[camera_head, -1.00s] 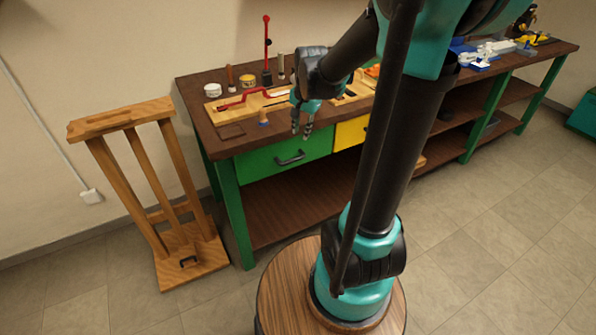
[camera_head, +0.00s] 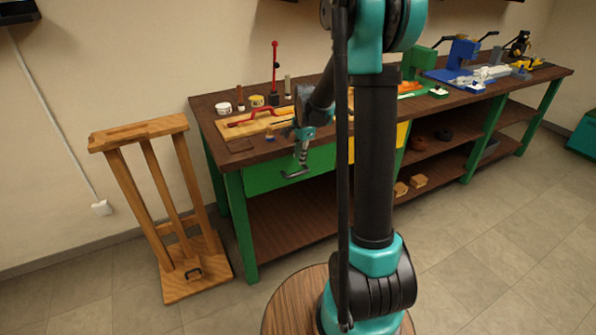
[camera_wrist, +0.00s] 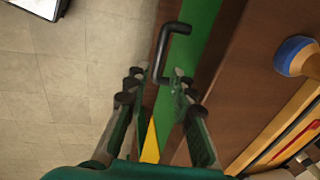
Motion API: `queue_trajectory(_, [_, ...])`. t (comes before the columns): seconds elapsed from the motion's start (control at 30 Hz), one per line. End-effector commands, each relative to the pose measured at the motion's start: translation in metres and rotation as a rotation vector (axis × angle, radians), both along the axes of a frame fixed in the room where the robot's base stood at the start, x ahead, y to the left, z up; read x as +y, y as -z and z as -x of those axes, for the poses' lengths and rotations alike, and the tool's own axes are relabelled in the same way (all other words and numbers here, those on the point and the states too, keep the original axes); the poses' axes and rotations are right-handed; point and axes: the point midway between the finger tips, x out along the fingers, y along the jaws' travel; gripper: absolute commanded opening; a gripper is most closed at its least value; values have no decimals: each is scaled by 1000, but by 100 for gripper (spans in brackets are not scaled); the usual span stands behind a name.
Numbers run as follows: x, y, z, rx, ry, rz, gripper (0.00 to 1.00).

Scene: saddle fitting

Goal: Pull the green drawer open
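The green drawer (camera_head: 262,179) is under the left end of the workbench, and its front looks flush with the bench. Its black bar handle (camera_head: 294,174) is on the front; it also shows in the wrist view (camera_wrist: 172,40). My gripper (camera_head: 302,158) points down at the handle. In the wrist view my gripper (camera_wrist: 157,88) is open, with one finger on each side of the handle's near end. I cannot tell whether either finger touches the handle. The green drawer front (camera_wrist: 202,45) shows beside the brown bench top.
The bench top (camera_head: 222,130) holds a wooden board with a red part (camera_head: 245,121), jars and upright tools. A blue-headed wooden-handled tool (camera_wrist: 292,56) lies near the edge. A yellow drawer (camera_head: 402,134) is to the right. A wooden stand (camera_head: 165,200) is at left.

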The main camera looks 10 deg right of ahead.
Motion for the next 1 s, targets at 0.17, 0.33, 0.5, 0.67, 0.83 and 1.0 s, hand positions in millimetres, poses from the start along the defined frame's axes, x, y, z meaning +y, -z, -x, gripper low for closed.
queue_trajectory(0.17, [2,33,-6,0,0,0,24])
queue_trajectory(0.33, [3,58,-11,0,0,0,24])
queue_trajectory(0.5, [4,73,-13,0,0,0,24])
queue_trajectory(0.67, [5,79,-14,0,0,0,24])
queue_trajectory(0.83, [5,80,-14,0,0,0,24])
queue_trajectory(1.0, [5,79,-14,0,0,0,13])
